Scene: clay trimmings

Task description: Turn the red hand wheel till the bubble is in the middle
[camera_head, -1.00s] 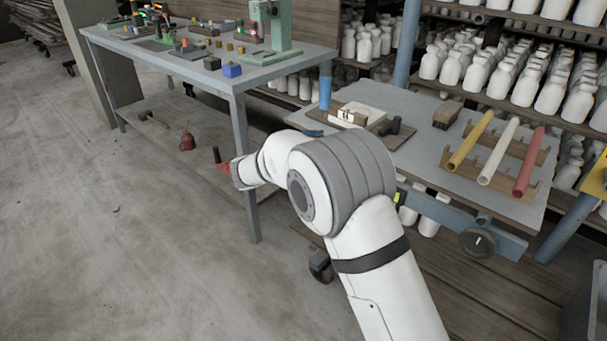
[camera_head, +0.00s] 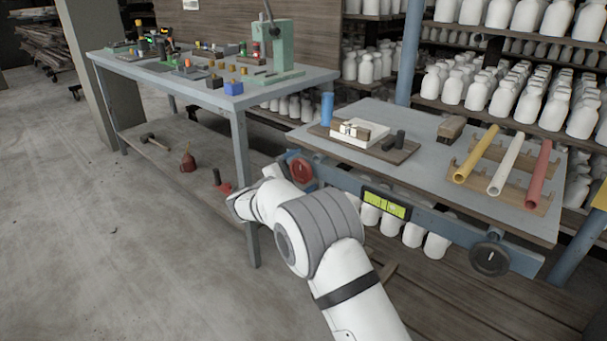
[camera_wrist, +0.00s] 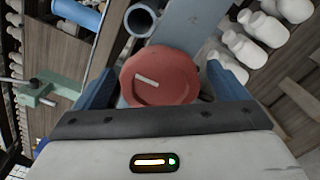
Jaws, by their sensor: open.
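The red hand wheel (camera_head: 301,171) sits at the left end of the blue beam on the front of the grey table. In the wrist view the red hand wheel (camera_wrist: 172,92) shows a pale slanted mark on its face. My gripper (camera_wrist: 163,80) is open, with one blue finger on each side of the wheel; I cannot tell whether they touch it. In the head view my arm largely hides the gripper. The yellow-green level vial (camera_head: 384,203) is on the beam, right of the wheel. Its bubble is too small to make out clearly.
A black hand wheel (camera_head: 490,258) is at the beam's right end. Yellow, white and red tubes (camera_head: 503,165) lie on a wooden rack on the table. A workbench (camera_head: 205,92) with small parts stands to the left. Open floor lies at the left front.

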